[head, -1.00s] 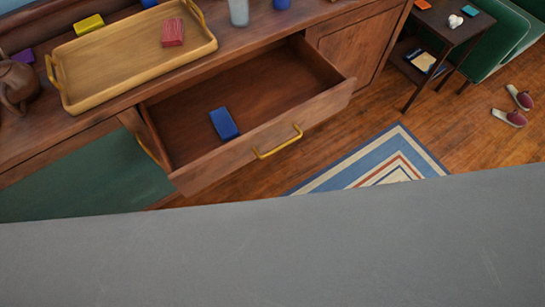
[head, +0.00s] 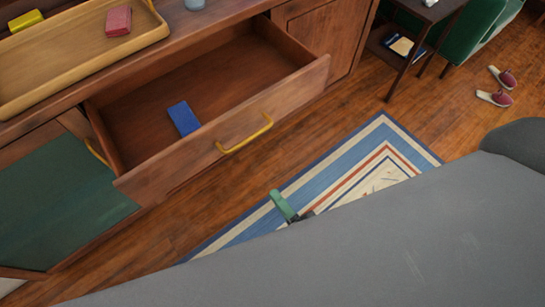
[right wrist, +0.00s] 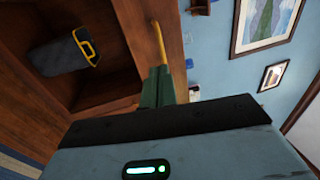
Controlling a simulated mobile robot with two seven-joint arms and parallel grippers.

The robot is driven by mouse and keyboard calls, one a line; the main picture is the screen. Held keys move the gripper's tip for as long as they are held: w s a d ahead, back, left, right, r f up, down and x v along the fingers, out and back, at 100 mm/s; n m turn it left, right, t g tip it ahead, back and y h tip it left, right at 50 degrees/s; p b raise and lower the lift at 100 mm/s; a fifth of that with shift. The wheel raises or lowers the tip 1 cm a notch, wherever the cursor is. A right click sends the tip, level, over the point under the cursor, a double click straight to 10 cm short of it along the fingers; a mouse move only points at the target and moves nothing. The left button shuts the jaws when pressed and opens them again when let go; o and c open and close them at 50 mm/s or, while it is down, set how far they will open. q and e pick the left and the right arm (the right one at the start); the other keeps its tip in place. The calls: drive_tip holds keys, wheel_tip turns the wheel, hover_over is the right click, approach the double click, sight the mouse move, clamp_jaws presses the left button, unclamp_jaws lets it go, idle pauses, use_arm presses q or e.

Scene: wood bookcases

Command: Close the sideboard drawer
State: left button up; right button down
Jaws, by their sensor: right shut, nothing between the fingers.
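The wooden sideboard drawer (head: 250,108) stands pulled out, with a yellow bar handle (head: 245,134) on its front. A blue block (head: 183,118) lies inside it. My right gripper (head: 279,200) shows as a small green fingertip in front of the drawer front and apart from it, seen against the rug. In the right wrist view its green fingers (right wrist: 157,86) are shut and empty, and a yellow handle (right wrist: 158,42) on a wooden front shows just beyond them; I cannot tell the gap. My left gripper is not in view.
A yellow tray (head: 75,62) with a red block (head: 118,20) stands on the sideboard top. A green panel (head: 65,205) is left of the drawer. A striped rug (head: 335,185) lies on the floor. A dark side table (head: 393,55) stands at the upper right.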

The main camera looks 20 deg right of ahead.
use_arm(q)
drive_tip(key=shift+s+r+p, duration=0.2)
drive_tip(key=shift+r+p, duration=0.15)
drive_tip(key=shift+p, duration=0.2)
use_arm(e)
drive_tip(key=x, duration=1.2)
drive_tip(key=shift+w, duration=0.15)
drive_tip(key=shift+w+a, duration=0.1)
